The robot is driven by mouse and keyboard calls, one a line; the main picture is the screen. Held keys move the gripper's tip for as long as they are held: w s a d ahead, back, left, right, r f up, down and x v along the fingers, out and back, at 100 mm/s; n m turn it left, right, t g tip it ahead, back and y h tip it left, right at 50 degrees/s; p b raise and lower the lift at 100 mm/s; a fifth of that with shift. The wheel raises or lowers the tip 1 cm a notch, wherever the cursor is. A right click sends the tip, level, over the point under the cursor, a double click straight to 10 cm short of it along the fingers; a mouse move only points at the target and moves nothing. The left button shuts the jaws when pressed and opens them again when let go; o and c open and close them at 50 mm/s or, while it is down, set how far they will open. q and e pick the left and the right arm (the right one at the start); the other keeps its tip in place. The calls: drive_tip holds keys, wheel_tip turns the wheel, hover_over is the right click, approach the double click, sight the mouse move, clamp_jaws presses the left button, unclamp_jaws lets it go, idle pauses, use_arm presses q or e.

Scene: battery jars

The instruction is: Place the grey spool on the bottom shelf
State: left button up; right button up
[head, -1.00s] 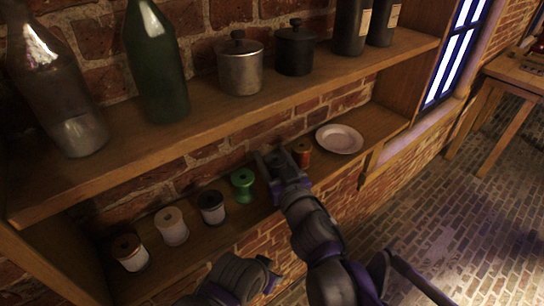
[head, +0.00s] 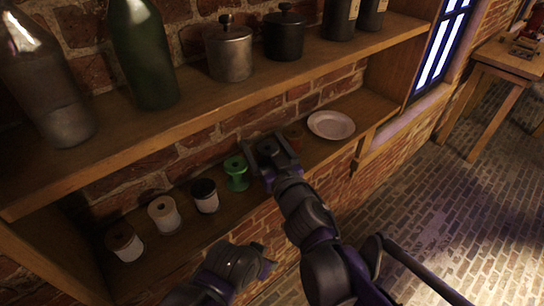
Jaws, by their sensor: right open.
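A dark grey spool (head: 268,148) stands on the bottom shelf (head: 318,150), between the green spool and the plate. My right gripper (head: 270,155) is open around it, one finger on each side. The gripper hides the spool's lower part, and I cannot tell whether a finger touches it. Part of my other arm shows at the bottom, but no left gripper fingers are visible.
On the bottom shelf stand a green spool (head: 236,173), a black-topped spool (head: 205,196), a cream spool (head: 164,214) and a brown-topped spool (head: 125,243). An orange-brown spool (head: 295,134) is partly hidden behind my gripper. A plate (head: 331,125) lies to the right. Bottles and pots fill the upper shelf.

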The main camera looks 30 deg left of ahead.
use_arm(q)
drive_tip(key=shift+s+f+b, duration=0.3)
drive_tip(key=shift+f+b, duration=0.2)
drive_tip(key=shift+f, duration=0.2)
drive_tip(key=shift+s+f+b, duration=0.25)
drive_tip(key=shift+f+b, duration=0.2)
drive_tip(key=shift+f, duration=0.25)
use_arm(e)
drive_tip(key=v, duration=1.2)
